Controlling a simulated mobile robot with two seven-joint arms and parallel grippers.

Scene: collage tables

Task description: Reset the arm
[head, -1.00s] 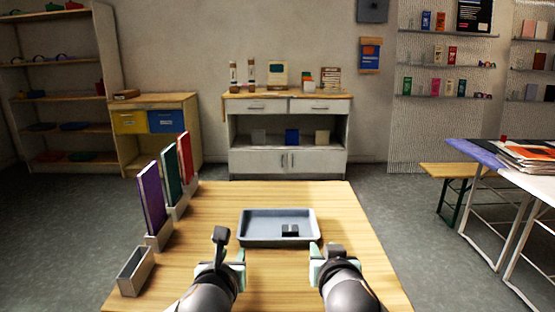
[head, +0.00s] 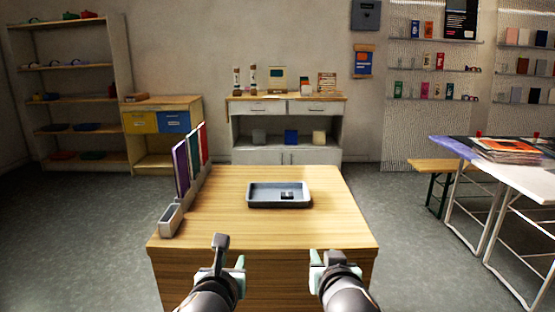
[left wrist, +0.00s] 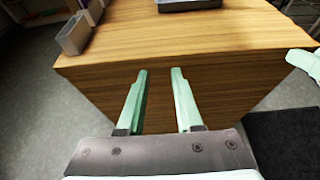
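My left gripper (head: 229,270) is in front of the wooden table's near side in the head view. In the left wrist view its two pale green fingers (left wrist: 161,98) stand apart with nothing between them, so it is open and empty. My right gripper (head: 328,262) is level with it on the right, also in front of the table; its fingers are seen from behind and their gap does not show. Part of it shows at the right edge of the left wrist view (left wrist: 306,62). Both grippers are clear of the things on the table.
The wooden table (head: 330,225) bears a grey-blue tray (head: 262,203) with a small dark block (head: 287,195) in it. Upright purple, green and red books (head: 181,168) stand in holders along the left edge, with an empty holder (head: 171,219) nearest.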

